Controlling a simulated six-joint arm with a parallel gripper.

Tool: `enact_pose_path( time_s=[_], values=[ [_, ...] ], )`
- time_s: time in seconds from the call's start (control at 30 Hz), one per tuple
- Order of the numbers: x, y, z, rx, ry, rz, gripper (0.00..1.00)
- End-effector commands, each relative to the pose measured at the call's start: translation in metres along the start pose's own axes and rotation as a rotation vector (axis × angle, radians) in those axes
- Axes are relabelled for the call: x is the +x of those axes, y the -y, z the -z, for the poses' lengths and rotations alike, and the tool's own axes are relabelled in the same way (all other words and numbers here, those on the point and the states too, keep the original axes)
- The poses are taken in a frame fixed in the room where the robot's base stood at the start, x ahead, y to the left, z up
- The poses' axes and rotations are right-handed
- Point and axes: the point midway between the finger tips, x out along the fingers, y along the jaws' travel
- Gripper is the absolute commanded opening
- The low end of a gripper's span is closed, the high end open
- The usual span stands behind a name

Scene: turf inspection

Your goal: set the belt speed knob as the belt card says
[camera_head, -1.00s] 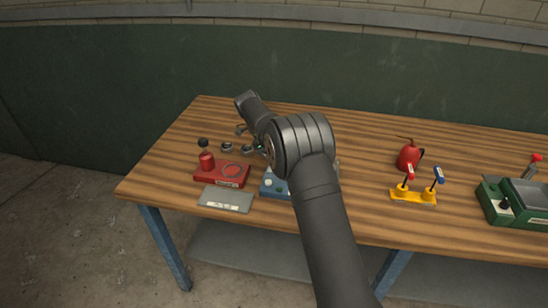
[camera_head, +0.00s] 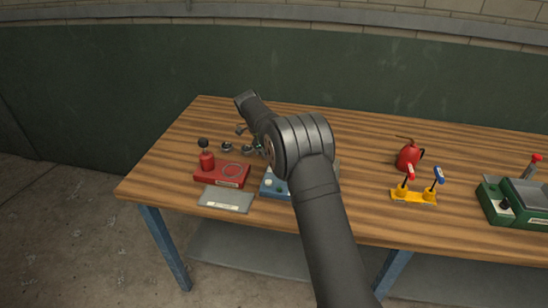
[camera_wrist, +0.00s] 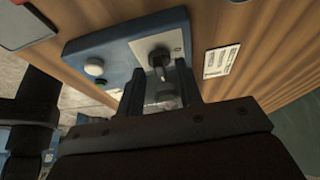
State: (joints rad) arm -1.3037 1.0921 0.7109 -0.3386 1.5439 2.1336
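The blue control box (camera_wrist: 105,52) fills the upper left of the wrist view. A dark belt speed knob (camera_wrist: 159,62) stands on its pale dial plate (camera_wrist: 165,44), and a round white button (camera_wrist: 94,67) sits to its left. A small white card (camera_wrist: 221,60) with dark print, too small to read, lies on the table right of the box. My gripper (camera_wrist: 160,78) is open, its two fingers apart on either side of the knob; contact cannot be told. In the head view my arm hides the gripper and most of the blue box (camera_head: 269,186).
A red device (camera_head: 222,174) and a grey plate (camera_head: 227,199) are left of the blue box on the wooden table (camera_head: 350,215). A red oil can (camera_head: 408,157), a yellow two-lever base (camera_head: 414,197) and a green machine (camera_head: 515,203) stand to the right.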

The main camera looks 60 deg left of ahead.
Motion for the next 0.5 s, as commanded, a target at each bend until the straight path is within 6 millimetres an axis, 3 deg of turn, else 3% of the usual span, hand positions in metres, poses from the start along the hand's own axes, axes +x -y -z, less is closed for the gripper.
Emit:
enact_pose_path(
  time_s=[0.17, 0.5],
  values=[
    [-0.024, 0.001, 0.000, 0.000, 0.002, 0.004, 0.33],
    [-0.093, 0.000, -0.001, 0.000, 0.002, 0.002, 0.33]
  ],
)
